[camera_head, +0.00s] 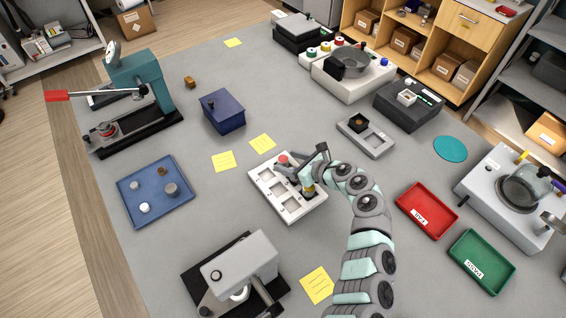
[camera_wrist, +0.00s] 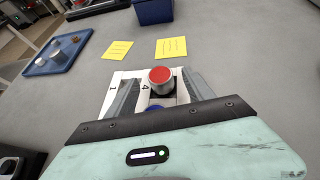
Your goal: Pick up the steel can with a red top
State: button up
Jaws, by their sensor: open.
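The steel can with a red top (camera_wrist: 161,76) stands upright in the wrist view, at the far end of a white tray (camera_wrist: 112,97) with numbered places. In the head view its red top (camera_head: 283,159) shows at the tray's (camera_head: 287,208) far side, partly hidden by my gripper (camera_head: 288,171). My gripper (camera_wrist: 158,93) is open in the wrist view, with one finger on each side of the can's line. The can is between or just beyond the fingertips; I cannot tell whether they touch it. A blue-topped piece (camera_wrist: 155,107) shows nearer my palm.
A blue tray (camera_head: 130,207) with small parts lies left. A red tray (camera_head: 426,222) and a green tray (camera_head: 497,268) lie right. A grey machine (camera_head: 240,265) stands in front, a dark blue box (camera_head: 222,112) behind. Yellow notes (camera_head: 222,161) lie on open table.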

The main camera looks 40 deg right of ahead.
aim_at(285, 160)
jog(key=shift+x, duration=1.7)
jog(key=shift+c, duration=0.2)
grip_shut()
